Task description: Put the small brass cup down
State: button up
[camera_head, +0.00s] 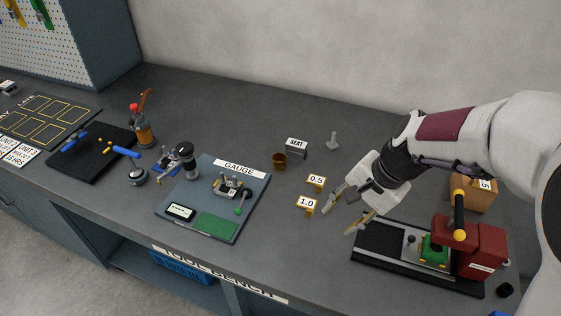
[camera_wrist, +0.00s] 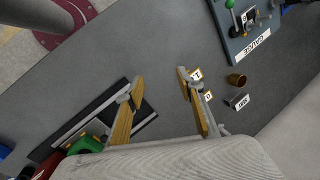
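The small brass cup (camera_head: 279,160) stands on the grey bench, just left of the SEAT sign (camera_head: 297,146) and right of the gauge board (camera_head: 208,228). It also shows in the wrist view, to the right of my fingers (camera_wrist: 236,81). My gripper (camera_head: 340,219) is open, with its two yellowish fingers spread apart. Nothing is between the fingertips in the wrist view (camera_wrist: 160,77), only bare bench. My gripper is to the right of the cup and nearer the front edge, apart from it.
The 0.5 tag (camera_head: 316,181) and 1.0 tag (camera_head: 306,205) stand between the cup and my gripper. A black-bedded fixture with a red block (camera_head: 482,250) is at the right. A small grey metal piece (camera_head: 333,141) stands behind. Tools and a dark mat (camera_head: 90,165) are at the left.

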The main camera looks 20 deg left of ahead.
aim_at(280, 158)
jog(key=w+a+f+m+y, duration=0.1)
jog(key=w+a+f+m, duration=0.2)
jog(key=w+a, duration=0.1)
jog(key=w+a+f+m+y, duration=0.1)
jog(key=w+a+f+m, duration=0.2)
jog(key=a, duration=0.2)
jog(key=w+a+f+m, duration=0.3)
jog(key=w+a, duration=0.1)
jog(key=a, duration=0.1)
jog(key=shift+w+a+f+t+y, duration=0.15)
jog(key=shift+w+a+t+y, duration=0.15)
jog(key=shift+y, duration=0.1)
jog(key=w+a+m, duration=0.1)
jog(key=w+a+m+t, duration=0.1)
jog(key=w+m, duration=0.1)
jog(key=shift+w+a+y, duration=0.15)
jog(key=shift+w+y, duration=0.1)
jog(key=shift+y, duration=0.05)
jog(key=w+r+m, duration=0.1)
jog(key=w+a+r+m+t, duration=0.1)
jog(key=w+m, duration=0.1)
jog(key=w+r+m, duration=0.1)
jog(key=shift+w+a+r+y, duration=0.15)
jog(key=shift+a+y, duration=0.25)
jog(key=shift+w+r+m+t, duration=0.1)
jog(key=shift+w+m+t, duration=0.1)
jog(key=shift+m, duration=0.4)
jog(key=shift+w+m+t, duration=0.1)
jog(key=shift+m+t, duration=0.1)
jog(key=shift+m, duration=0.4)
